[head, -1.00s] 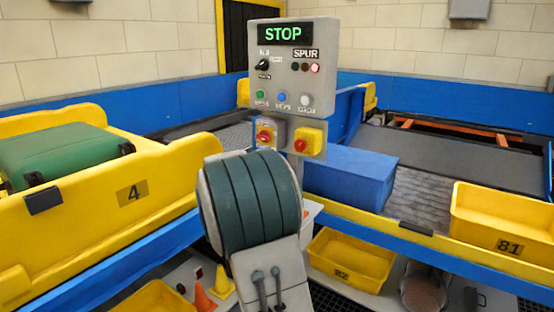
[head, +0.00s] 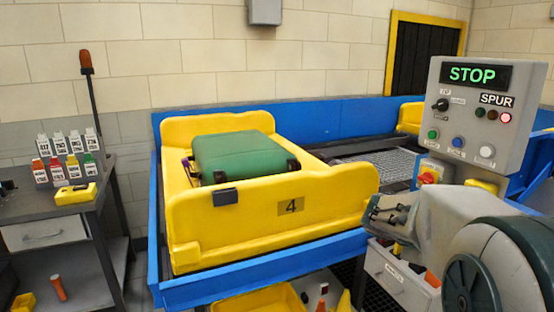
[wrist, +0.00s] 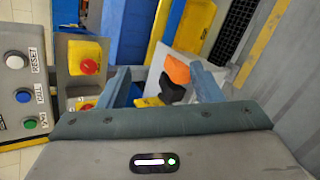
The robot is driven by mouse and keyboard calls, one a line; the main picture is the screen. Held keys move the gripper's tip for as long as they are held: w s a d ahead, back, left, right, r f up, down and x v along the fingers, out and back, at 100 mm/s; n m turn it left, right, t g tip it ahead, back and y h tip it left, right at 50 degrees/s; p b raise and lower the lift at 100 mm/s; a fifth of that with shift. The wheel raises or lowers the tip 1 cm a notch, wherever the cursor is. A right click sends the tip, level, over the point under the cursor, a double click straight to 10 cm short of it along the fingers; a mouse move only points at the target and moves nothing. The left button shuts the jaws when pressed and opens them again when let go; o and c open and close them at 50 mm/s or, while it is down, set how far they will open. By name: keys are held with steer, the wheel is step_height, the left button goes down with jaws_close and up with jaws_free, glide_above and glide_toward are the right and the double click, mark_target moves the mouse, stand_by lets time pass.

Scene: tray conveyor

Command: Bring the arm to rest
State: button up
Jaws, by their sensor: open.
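My gripper (head: 374,212) shows at the right in the head view, in front of the yellow tray's right end and below the control panel (head: 470,110). In the wrist view my gripper (wrist: 166,78) is open, with two blue-grey fingers apart and nothing held between them. My arm folds in from the lower right corner of the head view. The panel's display reads STOP in green, and a red lamp is lit under SPUR. The panel's buttons also show at the left of the wrist view.
A yellow tray (head: 240,232) marked 4 sits on the blue-framed conveyor (head: 210,288) and holds a green suitcase (head: 240,155). A dark bench (head: 60,205) with several tags stands at left. Red stop buttons on yellow boxes (wrist: 76,54) are near my fingers.

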steer(key=s+a+r+m+y+p, duration=0.1)
steer(key=s+a+m+y+p, duration=0.7)
steer(key=s+a, duration=0.9)
steer(key=a+y, duration=0.3)
steer(key=a, duration=0.1)
steer(key=shift+s+a+r+p, duration=0.2)
steer(key=shift+s+r+p, duration=0.1)
steer(key=shift+s+p, duration=0.1)
stand_by(1.2)
